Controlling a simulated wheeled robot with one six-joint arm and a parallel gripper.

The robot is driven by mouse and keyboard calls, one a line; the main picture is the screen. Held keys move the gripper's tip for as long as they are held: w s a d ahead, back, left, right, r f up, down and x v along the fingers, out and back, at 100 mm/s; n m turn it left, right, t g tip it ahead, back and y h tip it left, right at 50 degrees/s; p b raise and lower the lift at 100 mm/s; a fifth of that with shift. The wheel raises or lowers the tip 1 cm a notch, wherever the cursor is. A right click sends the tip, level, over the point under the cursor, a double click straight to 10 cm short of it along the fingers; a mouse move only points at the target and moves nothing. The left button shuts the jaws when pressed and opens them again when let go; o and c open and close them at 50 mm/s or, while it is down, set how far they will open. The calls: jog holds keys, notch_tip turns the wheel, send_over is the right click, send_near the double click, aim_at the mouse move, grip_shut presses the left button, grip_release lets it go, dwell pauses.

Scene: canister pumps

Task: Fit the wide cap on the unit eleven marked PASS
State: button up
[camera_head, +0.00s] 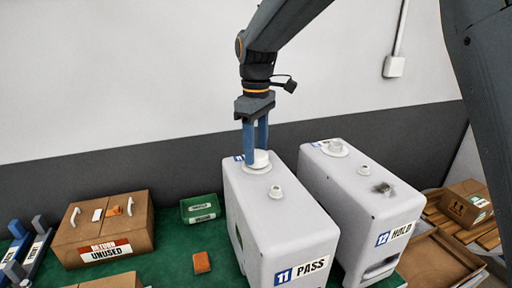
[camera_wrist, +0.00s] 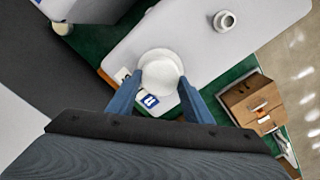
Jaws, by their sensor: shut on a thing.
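The unit marked 11 PASS (camera_head: 285,235) is a pale canister body standing on the green mat, and its top also shows in the wrist view (camera_wrist: 195,35). The white wide cap (camera_head: 259,158) is at the rear of its top, round and seen from above in the wrist view (camera_wrist: 160,66). My gripper (camera_head: 255,148) points down and is shut on the cap, with a blue finger on each side. The cap looks level and touches or nearly touches the top; the opening beneath is hidden, so I cannot tell whether it is seated.
A smaller neck (camera_head: 276,192) stands open nearer the front of unit 11. The unit marked 12 HOLD (camera_head: 350,195) stands close on the right. A RETURN UNUSED box (camera_head: 135,230), a green box (camera_head: 200,208) and an orange block (camera_head: 201,262) are left. A brown tray (camera_head: 440,262) is right.

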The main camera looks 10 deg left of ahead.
jog(key=shift+f, duration=0.25)
dwell(0.6)
jog(key=o, duration=1.5)
jog(key=shift+r, duration=0.1)
jog(key=shift+r+p, duration=2.8)
jog(key=shift+r, duration=0.55)
notch_tip(320, 180, up, 2)
jog(key=shift+r, duration=0.1)
